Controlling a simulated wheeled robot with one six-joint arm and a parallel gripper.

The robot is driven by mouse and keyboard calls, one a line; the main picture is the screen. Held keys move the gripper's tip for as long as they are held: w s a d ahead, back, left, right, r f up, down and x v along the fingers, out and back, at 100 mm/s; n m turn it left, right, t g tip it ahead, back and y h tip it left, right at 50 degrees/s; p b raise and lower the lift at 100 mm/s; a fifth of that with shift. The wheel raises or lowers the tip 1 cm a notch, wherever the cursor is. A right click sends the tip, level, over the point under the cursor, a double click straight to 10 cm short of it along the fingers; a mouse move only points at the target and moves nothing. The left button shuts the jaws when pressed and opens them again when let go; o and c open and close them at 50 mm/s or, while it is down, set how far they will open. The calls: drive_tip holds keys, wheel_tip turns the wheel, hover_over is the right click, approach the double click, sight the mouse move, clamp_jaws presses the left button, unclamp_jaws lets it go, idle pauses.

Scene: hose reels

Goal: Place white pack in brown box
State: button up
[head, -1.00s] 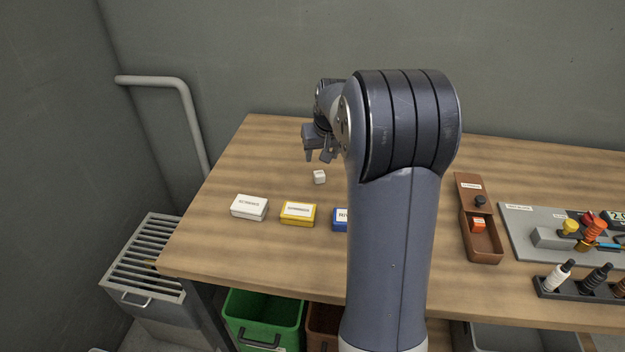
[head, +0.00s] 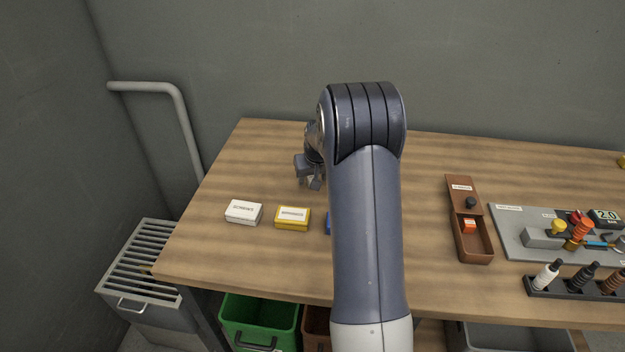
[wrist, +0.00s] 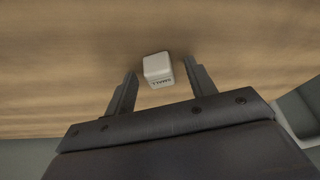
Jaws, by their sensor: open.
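A small white pack (wrist: 157,66) with dark print on one face sits on the wood table in the wrist view. It shows between the two fingertips of my open gripper (wrist: 160,70); I cannot tell whether either finger touches it. In the head view my gripper (head: 310,183) is low over the table at left of centre, and the pack is hidden there. A flat white labelled box (head: 244,212) lies nearer the front edge. A long brown box (head: 477,250) stands right of my arm, with an orange item in it. A brown bin (head: 317,322) is partly visible under the table.
A yellow box (head: 292,218) and a mostly hidden blue box (head: 328,223) lie in line with the flat white box. A grey board (head: 510,240) with fittings and a dark bottle rack (head: 575,290) are at right. A green bin (head: 258,318) stands below.

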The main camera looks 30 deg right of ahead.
drive_tip(key=shift+c, duration=0.4)
drive_tip(key=c, duration=1.1)
